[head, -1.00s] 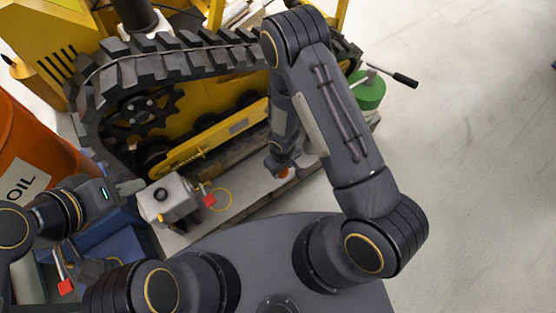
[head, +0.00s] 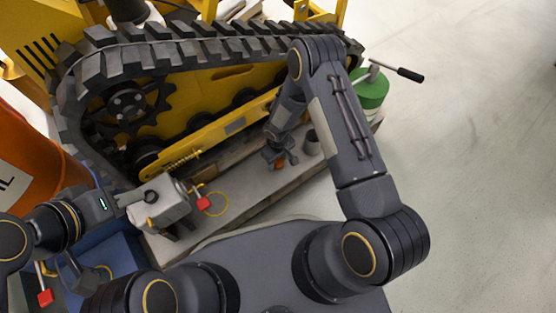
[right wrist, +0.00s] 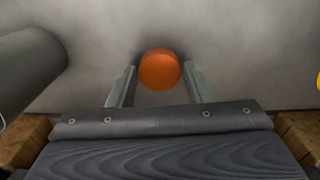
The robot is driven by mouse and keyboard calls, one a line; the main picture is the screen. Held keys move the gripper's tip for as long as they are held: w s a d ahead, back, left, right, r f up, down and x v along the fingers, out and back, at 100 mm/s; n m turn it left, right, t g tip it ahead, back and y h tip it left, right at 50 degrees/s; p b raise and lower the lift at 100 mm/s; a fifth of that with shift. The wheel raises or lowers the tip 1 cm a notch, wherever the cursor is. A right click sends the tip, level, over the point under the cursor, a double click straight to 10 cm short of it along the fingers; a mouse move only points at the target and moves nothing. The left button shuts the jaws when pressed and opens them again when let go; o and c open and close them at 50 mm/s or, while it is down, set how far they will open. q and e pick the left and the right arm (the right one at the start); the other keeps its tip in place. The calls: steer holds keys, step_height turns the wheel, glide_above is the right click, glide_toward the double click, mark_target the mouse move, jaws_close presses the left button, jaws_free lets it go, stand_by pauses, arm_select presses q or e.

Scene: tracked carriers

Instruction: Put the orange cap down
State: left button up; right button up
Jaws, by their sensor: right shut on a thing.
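The orange cap (head: 281,164) is between the fingertips of my right gripper (head: 279,158), low over the grey slab beside the track. In the right wrist view, the round orange cap (right wrist: 160,69) sits between the two fingers of my right gripper (right wrist: 160,82), with the grey surface behind it. Whether it touches that surface is unclear. My left gripper (head: 133,198) is at the grey box-shaped unit (head: 163,205), its fingers over the unit's top left. I cannot tell whether these fingers are open or shut.
A dark grey cylinder (head: 312,142) stands close right of my right gripper. A yellow tracked machine (head: 205,85) fills the back. The grey slab (head: 250,195) has bare room in front. A red-handled part (head: 204,203) and yellow ring lie by the unit. A green can (head: 370,92) stands right.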

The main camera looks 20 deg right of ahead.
mark_target(278, 161)
steer(key=shift+f, duration=0.1)
steer(key=o, duration=1)
steer(key=shift+r, duration=0.6)
steer(key=shift+r+p, duration=2.45)
steer(key=shift+r, duration=3.25)
